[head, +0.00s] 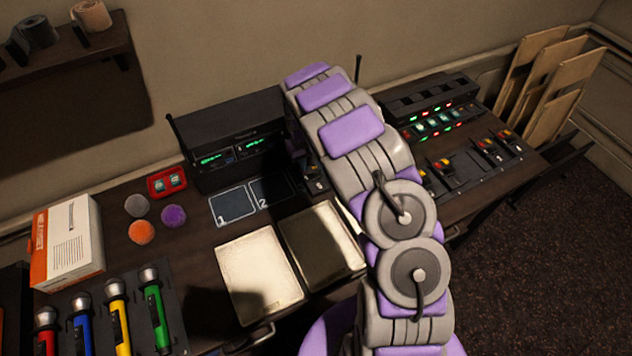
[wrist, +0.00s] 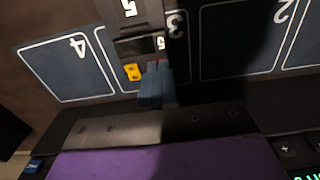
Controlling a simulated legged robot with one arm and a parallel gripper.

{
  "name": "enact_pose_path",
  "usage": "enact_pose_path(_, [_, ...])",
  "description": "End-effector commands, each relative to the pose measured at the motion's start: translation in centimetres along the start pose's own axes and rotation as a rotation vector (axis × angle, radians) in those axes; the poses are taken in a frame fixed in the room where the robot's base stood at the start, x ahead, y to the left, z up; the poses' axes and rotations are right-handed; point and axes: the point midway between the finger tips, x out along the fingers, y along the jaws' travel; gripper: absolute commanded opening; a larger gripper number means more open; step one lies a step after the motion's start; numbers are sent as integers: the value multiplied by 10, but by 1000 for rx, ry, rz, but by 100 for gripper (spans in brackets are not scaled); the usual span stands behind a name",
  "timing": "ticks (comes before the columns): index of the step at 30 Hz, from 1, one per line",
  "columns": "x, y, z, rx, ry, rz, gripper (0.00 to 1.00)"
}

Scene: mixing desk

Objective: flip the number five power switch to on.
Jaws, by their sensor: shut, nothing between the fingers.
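The number five power switch unit (wrist: 138,47) is a dark box with white "5" labels at the top of the wrist view. It has a yellow part (wrist: 132,72) and a small red part close to my fingertips. My gripper (wrist: 154,68) shows as two blue-grey fingers pressed together, with nothing between them. The fingertips are at the unit's lower edge, just right of the yellow part; I cannot tell if they touch. The switch position is unclear. In the head view my arm hides the gripper, and a small dark switch unit (head: 316,184) shows beside the arm.
Numbered pads 4 (wrist: 68,75), 3 and 2 lie around the unit. In the head view, more switch units (head: 443,172) stand right of my arm, before a mixing console (head: 436,100).

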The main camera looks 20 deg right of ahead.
Motion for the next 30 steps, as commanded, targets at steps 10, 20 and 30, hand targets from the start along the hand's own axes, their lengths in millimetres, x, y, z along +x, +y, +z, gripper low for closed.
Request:
enact_pose_path(10, [5, 0, 0, 0, 0, 0, 0])
enact_pose_path(20, [10, 0, 0, 0, 0, 0, 0])
enact_pose_path(30, [-1, 0, 0, 0, -1, 0, 0])
